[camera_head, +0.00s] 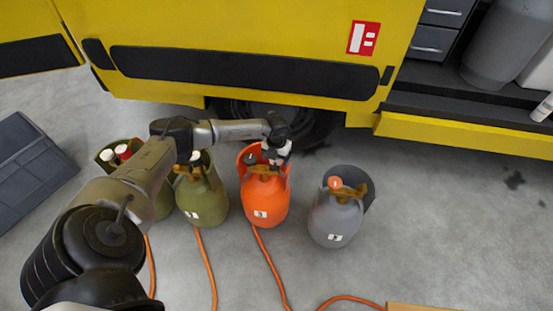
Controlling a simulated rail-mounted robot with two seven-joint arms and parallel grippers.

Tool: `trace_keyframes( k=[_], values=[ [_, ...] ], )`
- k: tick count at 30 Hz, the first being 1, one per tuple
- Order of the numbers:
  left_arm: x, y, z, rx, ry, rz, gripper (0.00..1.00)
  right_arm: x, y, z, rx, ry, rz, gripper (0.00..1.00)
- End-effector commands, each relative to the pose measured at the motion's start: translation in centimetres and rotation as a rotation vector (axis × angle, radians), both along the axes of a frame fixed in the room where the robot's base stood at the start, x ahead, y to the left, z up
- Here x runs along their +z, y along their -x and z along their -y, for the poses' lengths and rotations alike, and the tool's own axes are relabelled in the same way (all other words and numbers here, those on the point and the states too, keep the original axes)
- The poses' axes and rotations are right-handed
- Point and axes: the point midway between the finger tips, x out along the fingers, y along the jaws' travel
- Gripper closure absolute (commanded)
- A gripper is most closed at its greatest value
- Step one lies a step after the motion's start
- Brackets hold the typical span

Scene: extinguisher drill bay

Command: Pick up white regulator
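A small white round piece (195,156), which may be the white regulator, shows at the top of an olive-green cylinder (205,203), partly behind my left arm. Another white round top (107,155) shows beside a red one (123,151) at the far left cylinder. My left gripper (273,157) is over the top of the orange cylinder (266,202), right of the green one, pointing down. Its fingers are small and blend with pale parts there, so I cannot tell whether they are open or hold anything. My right gripper is not in view.
A grey cylinder (334,222) with an orange-red top piece (335,183) stands to the right. Orange hoses (271,265) run along the floor. A yellow truck (240,22) blocks the back. A dark crate (32,172) lies far left. The floor at right is clear.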

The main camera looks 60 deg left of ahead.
Motion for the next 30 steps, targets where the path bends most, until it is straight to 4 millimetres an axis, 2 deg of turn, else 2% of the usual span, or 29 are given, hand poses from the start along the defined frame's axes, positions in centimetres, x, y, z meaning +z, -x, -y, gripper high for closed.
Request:
trace_keyframes(
  k=[2, 15, 23, 26, 30],
  values=[
    [0.0, 0.0, 0.0, 0.000, 0.000, 0.000, 0.26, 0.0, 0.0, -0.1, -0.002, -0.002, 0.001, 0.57],
    [0.0, 0.0, 0.0, 0.000, 0.000, 0.000, 0.68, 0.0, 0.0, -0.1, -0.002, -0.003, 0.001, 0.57],
    [0.3, 0.0, 0.0, 0.000, 0.000, 0.001, 0.69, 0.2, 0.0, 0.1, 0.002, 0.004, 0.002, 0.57],
    [1.2, 0.0, 0.0, 0.001, 0.000, 0.002, 0.69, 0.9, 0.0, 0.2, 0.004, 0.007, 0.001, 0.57],
    [3.6, -0.1, 0.0, 0.000, 0.000, 0.002, 0.69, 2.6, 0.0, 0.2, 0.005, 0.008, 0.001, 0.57]
  ],
)
